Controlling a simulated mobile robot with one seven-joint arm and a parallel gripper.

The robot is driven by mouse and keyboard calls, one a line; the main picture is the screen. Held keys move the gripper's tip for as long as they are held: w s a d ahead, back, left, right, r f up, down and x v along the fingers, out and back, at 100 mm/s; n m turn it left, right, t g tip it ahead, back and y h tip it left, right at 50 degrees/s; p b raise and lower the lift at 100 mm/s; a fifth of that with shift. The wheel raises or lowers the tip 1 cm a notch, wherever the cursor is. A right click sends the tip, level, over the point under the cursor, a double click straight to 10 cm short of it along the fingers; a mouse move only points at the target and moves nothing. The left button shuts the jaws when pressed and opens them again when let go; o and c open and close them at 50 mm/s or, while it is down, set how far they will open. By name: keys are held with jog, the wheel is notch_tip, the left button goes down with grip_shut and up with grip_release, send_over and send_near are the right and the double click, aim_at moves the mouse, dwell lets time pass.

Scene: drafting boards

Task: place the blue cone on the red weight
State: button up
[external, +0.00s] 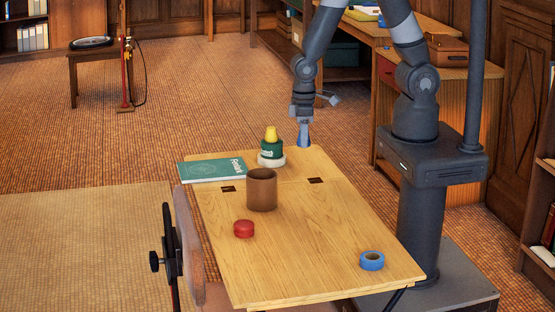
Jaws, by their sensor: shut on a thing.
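The blue cone (303,138) is at the back right edge of the drafting board, upright with its wide end down. My gripper (303,122) points down from above and is shut on its upper part. I cannot tell whether the cone's base touches the board. The red weight (244,229) is a low round disc lying on the front left part of the board, well apart from my gripper. Its top is bare.
A brown cup (262,190) stands between the cone and the red weight. A green bottle with a yellow top (271,150) and a green book (212,169) are at the back. A blue tape roll (372,261) lies front right. The board's (300,240) front middle is clear.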

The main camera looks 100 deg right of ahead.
jog(key=shift+s+d+r, duration=0.1)
jog(key=shift+d+r, duration=0.15)
jog(key=shift+d, duration=0.1)
jog(key=w+a+r, duration=0.1)
jog(key=w+a, duration=0.6)
jog(key=w, duration=0.6)
jog(key=m, duration=0.1)
send_over(244, 223)
jog(key=f, duration=0.4)
jog(key=shift+d+f, duration=0.15)
jog(key=shift+d, duration=0.05)
jog(key=shift+a+f, duration=0.25)
jog(key=shift+f, duration=1.9)
jog(key=o, duration=1)
jog(key=shift+f, duration=0.15)
